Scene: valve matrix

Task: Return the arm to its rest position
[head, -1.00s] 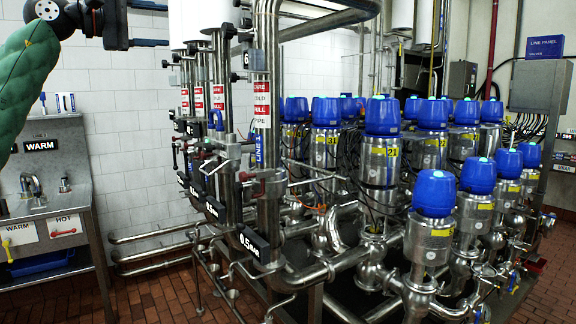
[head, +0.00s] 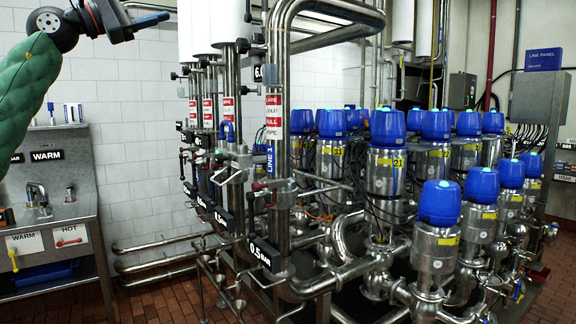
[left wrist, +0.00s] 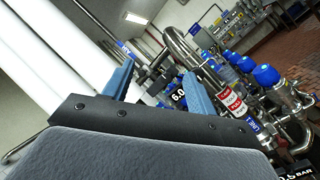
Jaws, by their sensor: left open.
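My left arm comes in at the top left of the head view with a green padded forearm and a black wrist. The left gripper (head: 150,19) is at the top edge there, partly cut off, with a blue finger pointing right. In the left wrist view the gripper (left wrist: 158,72) has its two blue fingers apart and nothing between them. It is in the air, away from the sink and to the left of the upper pipes. My right gripper is not in view.
A steel sink unit (head: 82,224) stands below my arm. Steel pipes (head: 272,180) with red-and-white labels stand at the centre. Several blue-topped valves (head: 439,203) fill the right. White tiled wall (head: 120,110) lies behind, with open air in front of it.

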